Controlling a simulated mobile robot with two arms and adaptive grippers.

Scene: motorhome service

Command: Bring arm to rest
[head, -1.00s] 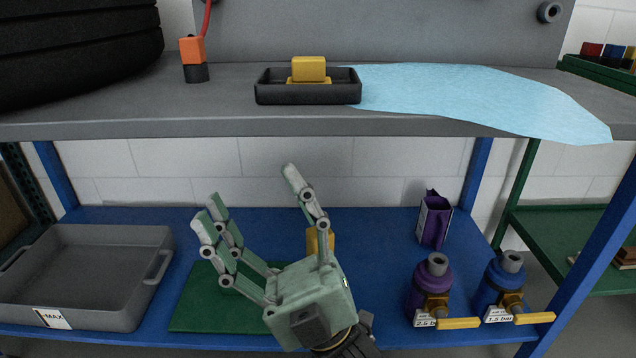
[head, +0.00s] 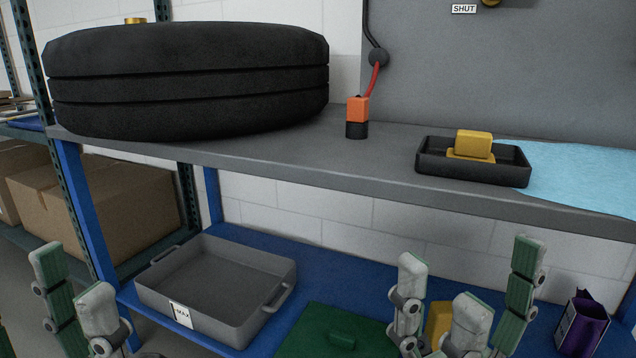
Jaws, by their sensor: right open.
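My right gripper (head: 480,272) rises from the bottom edge in the head view, in front of the lower blue shelf. Its fingers are spread, with nothing held between them. Its palm is cut off by the frame. My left gripper (head: 74,288) shows at the bottom left corner. Only two upright finger ends of it are in view, in front of the shelf's left end. The rest is below the frame, so its opening is unclear.
A grey tray (head: 213,268), a green flat piece (head: 325,328), a yellow object (head: 438,318) and a purple carton (head: 583,325) are on the blue shelf (head: 330,268). The grey worktop (head: 290,150) above holds a tyre (head: 190,75), an orange-black piece (head: 357,118) and a black tray (head: 440,165) with a yellow block.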

